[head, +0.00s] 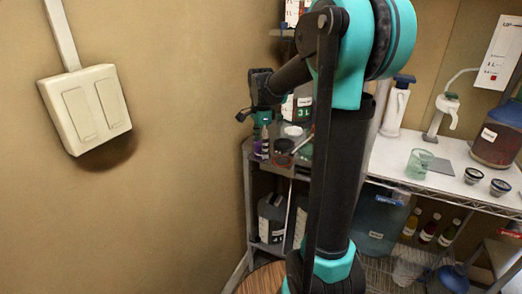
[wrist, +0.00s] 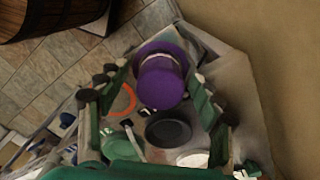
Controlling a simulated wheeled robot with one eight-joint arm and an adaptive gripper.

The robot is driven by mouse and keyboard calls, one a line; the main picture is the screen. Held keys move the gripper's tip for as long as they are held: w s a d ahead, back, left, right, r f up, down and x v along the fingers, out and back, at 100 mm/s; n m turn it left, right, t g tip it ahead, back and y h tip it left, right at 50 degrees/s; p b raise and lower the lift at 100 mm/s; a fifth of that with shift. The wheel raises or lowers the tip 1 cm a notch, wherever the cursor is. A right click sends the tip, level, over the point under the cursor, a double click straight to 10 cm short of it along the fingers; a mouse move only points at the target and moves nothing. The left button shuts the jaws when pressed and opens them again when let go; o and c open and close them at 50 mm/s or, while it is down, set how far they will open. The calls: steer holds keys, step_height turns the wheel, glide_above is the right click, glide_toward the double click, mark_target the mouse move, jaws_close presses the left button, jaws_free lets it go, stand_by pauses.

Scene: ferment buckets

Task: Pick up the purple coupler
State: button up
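The purple coupler (wrist: 162,82) is a round, stepped piece with a wide flange, standing on the grey corner shelf near its edge. It shows in the head view as a small purple patch (head: 259,147), partly hidden by my fingers. My gripper (wrist: 156,92) is open, with one green-backed finger on each side of the coupler in the wrist view. No clear contact shows, and I cannot tell how far the fingertips reach down beside it. In the head view my gripper (head: 262,132) points down just over the coupler.
On the same shelf are a dark round disc (wrist: 168,129), an orange ring (wrist: 123,100) and a white round lid (head: 293,131). The tan wall (head: 170,200) is close to the shelf. A white counter (head: 445,183) with a glass beaker (head: 420,163) is at right.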

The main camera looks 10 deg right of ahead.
steer(key=c, duration=1.3)
steer(key=shift+r, duration=0.1)
